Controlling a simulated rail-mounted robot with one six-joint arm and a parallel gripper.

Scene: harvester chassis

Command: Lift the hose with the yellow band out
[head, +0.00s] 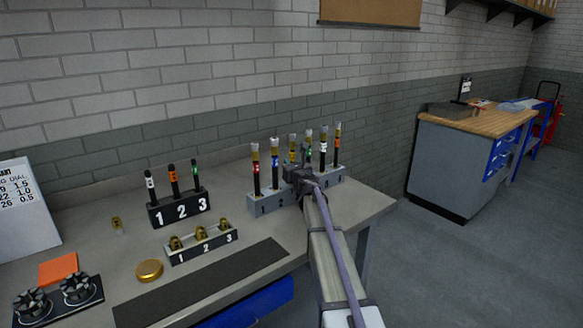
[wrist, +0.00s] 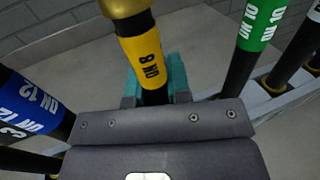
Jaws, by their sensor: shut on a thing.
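The hose with the yellow band (wrist: 143,62) stands upright in the middle of the wrist view, marked "8 DN" on the band, with a brass fitting above it. My gripper (wrist: 155,88) has its teal fingers on both sides of the black hose just below the band, shut on it. In the head view the hose (head: 292,146) stands in line with the other hoses of the grey rack (head: 333,181), its top about level with its neighbours. My gripper (head: 300,173) is at the rack's front and hides the hose's lower end.
The blue-band hose (wrist: 37,98) is close on the left and the green-band hose (wrist: 254,30) on the right. Red, white and orange hoses share the rack. A black 1-2-3 holder (head: 181,210) with three hoses and a fittings tray (head: 203,244) stand to the left.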

